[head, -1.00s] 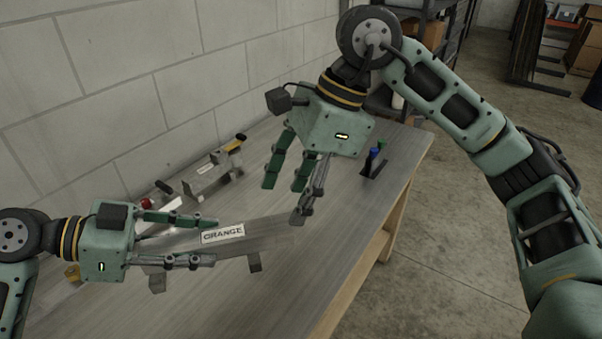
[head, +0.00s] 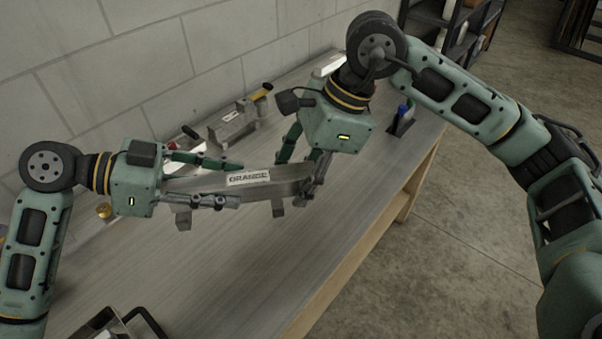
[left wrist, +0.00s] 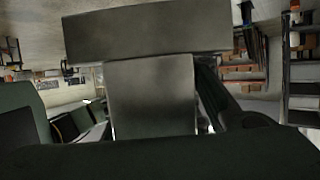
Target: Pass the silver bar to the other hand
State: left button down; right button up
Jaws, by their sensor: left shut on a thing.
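The silver bar (head: 287,187) is a long grey metal piece with a white label reading ORANGE and small tabs below it. My left gripper (head: 236,183) is shut on its left part and holds it above the bench. My right gripper (head: 303,172) is at the bar's right end, its fingers pointing down and apart on either side of it. I cannot see whether they touch the bar. In the left wrist view grey metal surfaces of the bar (left wrist: 150,95) fill the middle, close to the camera.
The workbench (head: 290,265) is clear below the bar. A metal fixture (head: 232,126) with a yellow-ended handle stands at the back by the block wall. A dark holder (head: 400,125) with blue and green items is at the right. A dark-edged metal object (head: 105,325) lies at the near left.

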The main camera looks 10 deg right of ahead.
grip_shut()
pick_arm(q)
jog(key=c, duration=1.2)
grip_release()
